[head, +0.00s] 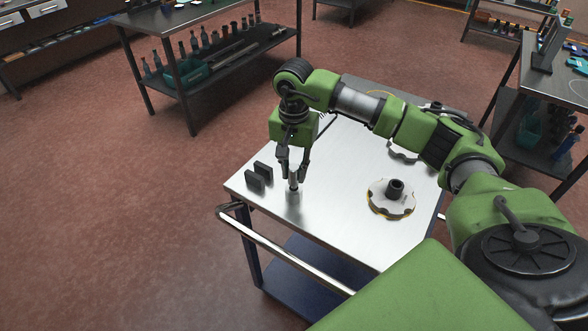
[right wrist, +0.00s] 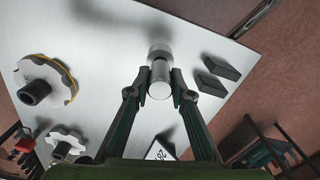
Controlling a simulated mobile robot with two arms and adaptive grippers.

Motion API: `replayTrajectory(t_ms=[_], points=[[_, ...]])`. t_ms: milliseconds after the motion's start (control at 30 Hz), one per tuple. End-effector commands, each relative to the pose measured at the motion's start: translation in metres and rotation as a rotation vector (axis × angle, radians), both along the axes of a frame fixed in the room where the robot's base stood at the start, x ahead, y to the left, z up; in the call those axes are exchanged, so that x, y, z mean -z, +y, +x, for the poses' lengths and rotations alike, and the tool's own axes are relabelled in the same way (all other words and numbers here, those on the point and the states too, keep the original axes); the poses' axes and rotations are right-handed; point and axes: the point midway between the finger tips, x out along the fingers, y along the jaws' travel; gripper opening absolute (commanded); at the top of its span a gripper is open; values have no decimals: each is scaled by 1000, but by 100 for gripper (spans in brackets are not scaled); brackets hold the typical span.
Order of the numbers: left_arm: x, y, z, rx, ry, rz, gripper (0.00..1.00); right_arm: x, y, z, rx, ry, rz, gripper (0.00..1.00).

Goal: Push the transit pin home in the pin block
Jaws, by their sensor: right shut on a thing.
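The transit pin, a light metal cylinder (head: 294,182), is between the fingertips of my right gripper (head: 292,176) in the head view. The right wrist view shows its round pale end (right wrist: 160,90) between the two fingers (right wrist: 160,96), which are shut on it. The pin looks upright. A grey metal piece (head: 292,198), seemingly the pin block, is on the table straight below the pin. It also shows just beyond the pin in the right wrist view (right wrist: 160,50). Whether the pin's lower end is inside it, and how deep, I cannot tell. My left gripper is out of view.
Two dark blocks (head: 256,180) stand on the metal table (head: 335,225) left of the pin. A scalloped white disc with a dark hub (head: 391,197) lies to the right. A rail (head: 280,250) runs along the front edge. The tabletop between pin and disc is clear.

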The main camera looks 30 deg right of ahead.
Motion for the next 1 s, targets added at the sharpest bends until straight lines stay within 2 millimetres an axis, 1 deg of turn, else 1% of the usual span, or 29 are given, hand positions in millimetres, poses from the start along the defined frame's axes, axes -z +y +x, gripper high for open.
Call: replayTrajectory(t_ms=[900, 933, 1000], points=[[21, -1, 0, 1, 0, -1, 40, 24, 0, 0, 1, -1, 1, 0], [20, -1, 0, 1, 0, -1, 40, 23, 0, 0, 1, -1, 1, 26], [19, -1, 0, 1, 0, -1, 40, 22, 0, 0, 1, -1, 1, 40]])
